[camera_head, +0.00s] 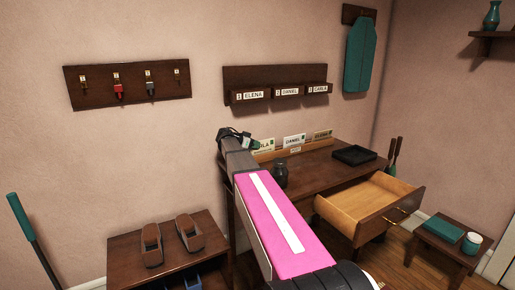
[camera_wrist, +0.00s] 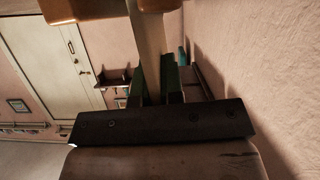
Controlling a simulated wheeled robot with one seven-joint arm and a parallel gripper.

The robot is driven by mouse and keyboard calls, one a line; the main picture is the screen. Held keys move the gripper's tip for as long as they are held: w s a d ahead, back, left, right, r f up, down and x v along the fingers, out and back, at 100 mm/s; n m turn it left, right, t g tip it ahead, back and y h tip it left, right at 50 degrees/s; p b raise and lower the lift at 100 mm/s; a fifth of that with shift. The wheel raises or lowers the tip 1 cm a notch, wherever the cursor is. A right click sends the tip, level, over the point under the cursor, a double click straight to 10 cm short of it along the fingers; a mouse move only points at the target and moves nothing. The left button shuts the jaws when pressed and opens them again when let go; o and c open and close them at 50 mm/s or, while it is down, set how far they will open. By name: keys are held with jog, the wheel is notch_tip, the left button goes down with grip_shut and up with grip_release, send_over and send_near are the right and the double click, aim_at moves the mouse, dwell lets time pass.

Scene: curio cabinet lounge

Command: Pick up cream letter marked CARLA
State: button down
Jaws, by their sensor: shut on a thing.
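My gripper (camera_wrist: 157,85) is shut on a thin cream letter (camera_wrist: 150,45), seen nearly edge-on between the green fingers in the wrist view. No name can be read on it there. In the head view my gripper (camera_head: 252,143) is at the left end of a wooden letter rack on the desk. Right beside the fingers a cream letter (camera_head: 266,145) shows a partly hidden name ending like "LA". I cannot tell from the head view whether it is the held one.
A letter marked DANIEL (camera_head: 294,140) and another letter (camera_head: 322,134) stand in the rack. A dark jar (camera_head: 280,175), a black tray (camera_head: 354,155) and an open drawer (camera_head: 370,203) are near. Wall pockets (camera_head: 276,92) marked ELENA, DANIEL and CARLA hang above.

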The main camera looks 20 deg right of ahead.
jog(key=shift+r, duration=0.65)
notch_tip(320, 180, up, 2)
jog(key=shift+r, duration=0.2)
jog(key=s+a+r, duration=0.7)
jog(key=s, duration=0.2)
jog(key=shift+a, duration=0.15)
jog(key=shift+s, duration=0.1)
